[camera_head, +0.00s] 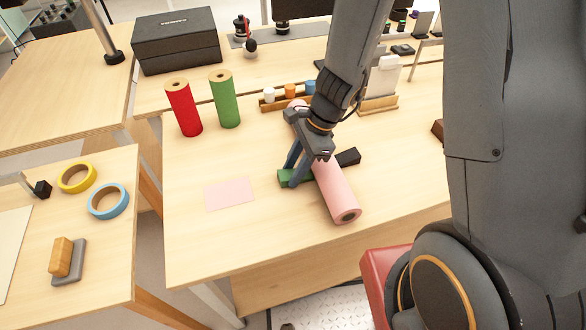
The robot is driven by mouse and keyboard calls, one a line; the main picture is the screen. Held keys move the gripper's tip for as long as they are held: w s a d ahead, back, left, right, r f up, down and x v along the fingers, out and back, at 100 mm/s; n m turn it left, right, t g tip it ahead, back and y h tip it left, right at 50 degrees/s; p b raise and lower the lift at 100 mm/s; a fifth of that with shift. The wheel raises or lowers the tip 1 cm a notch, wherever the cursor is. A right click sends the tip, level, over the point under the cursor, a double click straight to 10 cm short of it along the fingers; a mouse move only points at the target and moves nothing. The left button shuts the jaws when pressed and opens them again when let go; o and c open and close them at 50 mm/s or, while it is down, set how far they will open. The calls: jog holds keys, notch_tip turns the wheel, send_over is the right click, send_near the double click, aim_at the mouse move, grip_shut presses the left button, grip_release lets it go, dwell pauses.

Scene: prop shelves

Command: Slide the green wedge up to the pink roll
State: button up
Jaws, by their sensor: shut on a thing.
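The pink roll (337,192) lies on its side on the table, with its near end facing me. The green wedge (285,179) lies flat at the left side of the roll, with its right end close to it. The gripper and arm hide part of this spot, so I cannot tell whether wedge and roll touch. My gripper (297,177) reaches down from above and is shut on the green wedge at table height. My arm covers part of the roll's far end.
A black block (348,157) lies at the roll's right side. A pink sheet (230,194) lies flat to the left. Red (184,108) and green (225,99) rolls stand upright behind. A wooden rack (270,104) and card stand (380,88) are farther back. The table's front left is clear.

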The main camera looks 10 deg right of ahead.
jog(key=shift+d, duration=0.5)
dwell(0.6)
jog(key=o, duration=1)
jog(key=v, duration=0.7)
jog(key=shift+r, duration=0.4)
jog(key=shift+d, duration=0.2)
jog(key=s+d+r+n, duration=0.1)
jog(key=n, duration=0.1)
jog(key=s+d+r+n+h, duration=0.1)
jog(key=n, duration=0.1)
jog(key=s+d+r+n+h, duration=0.1)
jog(key=d+n, duration=0.1)
jog(key=shift+r+n+t, duration=0.15)
jog(key=shift+n+t, duration=0.15)
jog(key=shift+n, duration=0.1)
jog(key=s+d+r+n+t+h, duration=0.1)
jog(key=s+d+r+n+h, duration=0.1)
jog(key=d+n, duration=0.3)
jog(key=r+n, duration=0.1)
jog(key=n, duration=0.3)
jog(key=shift+s+d+r+h, duration=0.2)
jog(key=shift+r+h, duration=0.1)
jog(key=shift+r, duration=0.05)
